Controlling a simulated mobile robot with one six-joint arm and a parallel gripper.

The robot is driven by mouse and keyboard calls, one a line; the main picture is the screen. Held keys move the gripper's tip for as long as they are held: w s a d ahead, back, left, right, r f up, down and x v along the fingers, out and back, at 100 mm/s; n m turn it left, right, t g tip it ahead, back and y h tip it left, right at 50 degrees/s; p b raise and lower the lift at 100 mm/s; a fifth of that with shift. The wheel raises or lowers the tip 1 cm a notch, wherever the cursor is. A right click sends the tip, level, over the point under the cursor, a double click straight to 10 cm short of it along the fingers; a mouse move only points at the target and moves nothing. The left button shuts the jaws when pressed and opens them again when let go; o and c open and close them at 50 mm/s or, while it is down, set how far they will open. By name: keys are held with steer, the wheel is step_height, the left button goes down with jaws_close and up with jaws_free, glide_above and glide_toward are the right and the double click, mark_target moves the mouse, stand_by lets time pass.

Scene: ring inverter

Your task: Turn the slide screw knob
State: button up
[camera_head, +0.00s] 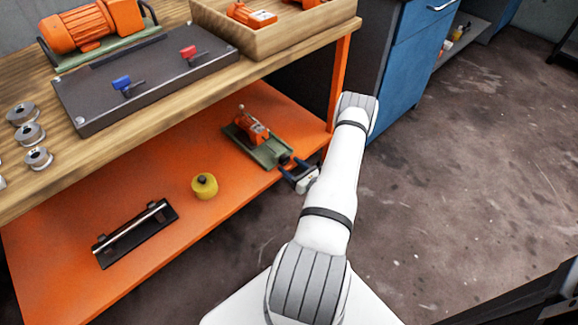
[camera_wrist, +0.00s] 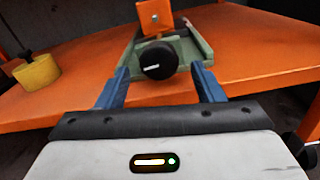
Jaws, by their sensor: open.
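The slide screw knob is a round black knob with a white mark (camera_wrist: 158,60), on the near end of a green slide base (camera_wrist: 197,48) in the wrist view. An orange block (camera_wrist: 155,18) sits on the slide behind it. In the head view, the green slide (camera_head: 270,152) with its orange carriage (camera_head: 252,128) lies on the orange lower shelf near its right edge. My gripper (camera_wrist: 160,80) is open, with one blue finger on each side of the knob's near side. Whether the fingers touch the knob or slide base cannot be told. In the head view, my gripper (camera_head: 293,166) is at the slide's near end.
The orange shelf (camera_head: 150,200) also holds a yellow cylinder (camera_head: 204,187) and a black rail fixture (camera_head: 135,233). The wooden bench top (camera_head: 170,105) overhangs the shelf. An orange leg (camera_head: 339,80) stands right of the slide. Open floor (camera_head: 450,180) lies to the right.

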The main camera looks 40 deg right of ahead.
steer(key=shift+w, duration=0.75)
steer(key=shift+c, duration=0.5)
steer(key=c, duration=0.9)
steer(key=shift+a, duration=0.1)
steer(key=shift+m, duration=0.3)
steer(key=shift+m+b, duration=0.3)
steer(key=shift+m, duration=2.4)
